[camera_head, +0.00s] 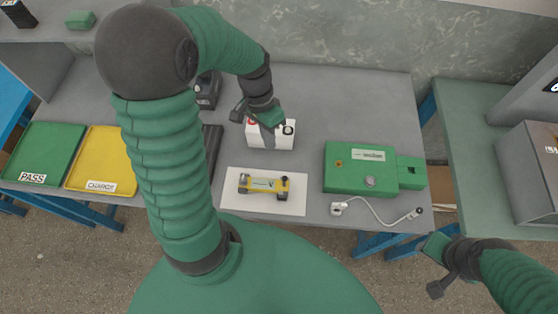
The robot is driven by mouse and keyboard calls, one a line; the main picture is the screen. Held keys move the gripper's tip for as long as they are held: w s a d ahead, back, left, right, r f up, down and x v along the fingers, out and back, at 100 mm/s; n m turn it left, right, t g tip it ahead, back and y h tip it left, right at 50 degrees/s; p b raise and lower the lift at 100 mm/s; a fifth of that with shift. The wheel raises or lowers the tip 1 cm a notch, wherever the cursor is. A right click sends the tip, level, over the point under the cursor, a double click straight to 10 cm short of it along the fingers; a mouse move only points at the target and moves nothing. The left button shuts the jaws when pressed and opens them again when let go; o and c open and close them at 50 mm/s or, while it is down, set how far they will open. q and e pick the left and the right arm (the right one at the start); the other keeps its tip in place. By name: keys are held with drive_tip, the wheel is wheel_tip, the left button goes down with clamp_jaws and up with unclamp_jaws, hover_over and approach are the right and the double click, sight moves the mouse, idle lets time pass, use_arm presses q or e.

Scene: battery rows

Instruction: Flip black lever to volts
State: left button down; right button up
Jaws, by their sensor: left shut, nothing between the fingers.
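My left gripper (268,130) is shut and empty, pointing down over a white box (283,140) at the middle of the grey table. The box has a red round part (252,122) on its left and a black round part (289,129) on its right. The gripper hides the middle of the box; I cannot tell if it touches it. I cannot make out a black lever or a volts label. A yellow device (265,185) with dark ends lies on a white mat (234,204) in front. My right gripper (437,264) is off the table at the lower right; its jaw state is unclear.
A green case (345,180) stands on the table's right, with a white cable (372,208) in front. Green PASS (48,150) and yellow CHARGE (100,160) trays lie at left. A dark device (208,90) stands behind my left arm. The table's back right is clear.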

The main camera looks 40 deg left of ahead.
sight(284, 182)
use_arm(q)
drive_tip(key=s+d+f+h, duration=0.1)
drive_tip(key=s+d+f, duration=0.1)
drive_tip(key=d+f, duration=0.3)
wheel_tip(284, 182, down, 2)
drive_tip(key=shift+s+f+m+h, duration=0.1)
drive_tip(key=shift+s+m+h, duration=0.1)
drive_tip(key=shift+m+h, duration=0.2)
use_arm(e)
drive_tip(key=shift+s+r, duration=0.15)
drive_tip(key=shift+r, duration=0.35)
use_arm(q)
drive_tip(key=shift+w+a, duration=0.1)
drive_tip(key=shift+a, duration=0.15)
use_arm(e)
drive_tip(key=shift+a, duration=0.15)
use_arm(q)
drive_tip(key=shift+w+a, duration=0.1)
use_arm(e)
drive_tip(key=shift+a, duration=0.1)
